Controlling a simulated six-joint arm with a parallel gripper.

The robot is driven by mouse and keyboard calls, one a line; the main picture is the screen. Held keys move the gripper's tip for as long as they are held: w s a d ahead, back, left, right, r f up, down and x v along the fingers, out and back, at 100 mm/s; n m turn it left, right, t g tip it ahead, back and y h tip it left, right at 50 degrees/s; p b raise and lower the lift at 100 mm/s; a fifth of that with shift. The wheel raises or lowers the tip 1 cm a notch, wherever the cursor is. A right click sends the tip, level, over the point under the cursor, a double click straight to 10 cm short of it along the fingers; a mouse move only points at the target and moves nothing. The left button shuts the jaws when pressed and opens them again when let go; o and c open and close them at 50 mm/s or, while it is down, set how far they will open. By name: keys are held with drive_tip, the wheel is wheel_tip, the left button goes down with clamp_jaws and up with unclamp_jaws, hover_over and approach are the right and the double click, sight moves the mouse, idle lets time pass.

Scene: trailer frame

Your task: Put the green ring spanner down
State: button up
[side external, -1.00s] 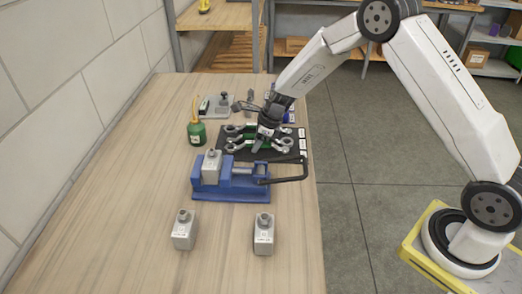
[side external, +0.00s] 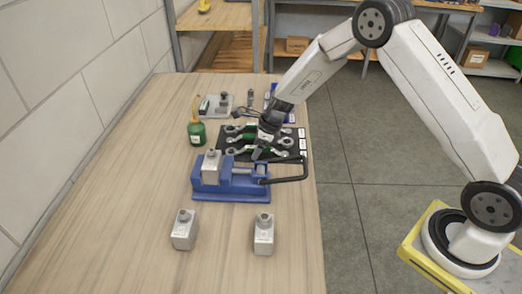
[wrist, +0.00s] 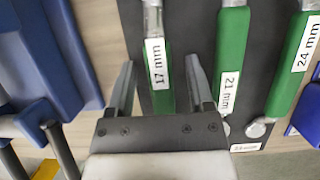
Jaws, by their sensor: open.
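Three green-handled ring spanners lie side by side on a black mat (side external: 224,143). In the wrist view their labels read 17 mm, 21 mm and 24 mm. My gripper (wrist: 160,65) is open, with one finger on each side of the 17 mm spanner (wrist: 163,102); no grip on it shows. The 21 mm spanner (wrist: 229,62) is just right of the right finger, and the 24 mm spanner (wrist: 288,75) is farther right. In the side view my gripper (side external: 258,152) is low over the mat's near row and partly hides the spanners.
A blue vise (side external: 215,190) with a black handle stands close in front of the mat. Two grey blocks (side external: 183,230) (side external: 264,235) stand nearer. A green oil can (side external: 196,132) stands left of the mat. The left side of the bench is clear.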

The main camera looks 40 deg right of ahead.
drive_tip(key=shift+r, duration=0.1)
drive_tip(key=v, duration=1.2)
drive_tip(key=shift+s, duration=0.1)
idle(0.7)
drive_tip(key=s+a+n+h, duration=0.2)
drive_tip(key=s+n+h, duration=0.1)
drive_tip(key=s+n, duration=1.9)
drive_tip(key=shift+s+r+n+g, duration=0.15)
drive_tip(key=shift+r+n+g, duration=0.2)
drive_tip(key=shift+n, duration=2.15)
